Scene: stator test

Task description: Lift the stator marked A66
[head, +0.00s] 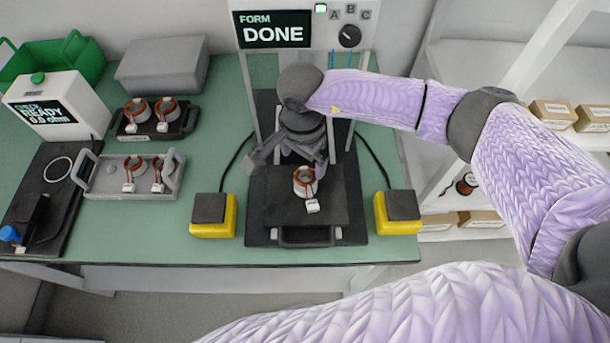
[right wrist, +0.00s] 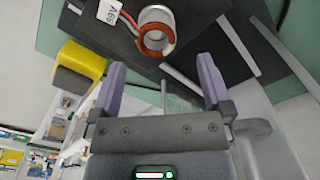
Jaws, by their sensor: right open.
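The stator (head: 305,180), a pale ring with copper-red windings, sits on the dark plate of the forming station in the head view. Its white tag (head: 312,206) hangs toward the front; in the right wrist view the tag (right wrist: 112,14) reads A66. The stator also shows at the top of the right wrist view (right wrist: 155,32). My right gripper (head: 292,162) is just behind the stator, with its arm reaching in from the right. In the right wrist view its two purple fingers (right wrist: 160,72) are apart with nothing between them. My left gripper is not in view.
The station's panel (head: 275,30) reads FORM DONE. Yellow-based blocks flank the plate, left (head: 214,215) and right (head: 398,212). Left are a dark tray (head: 183,135) and a grey tray (head: 105,190), each with two stators, and a tester (head: 58,105) reading READY.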

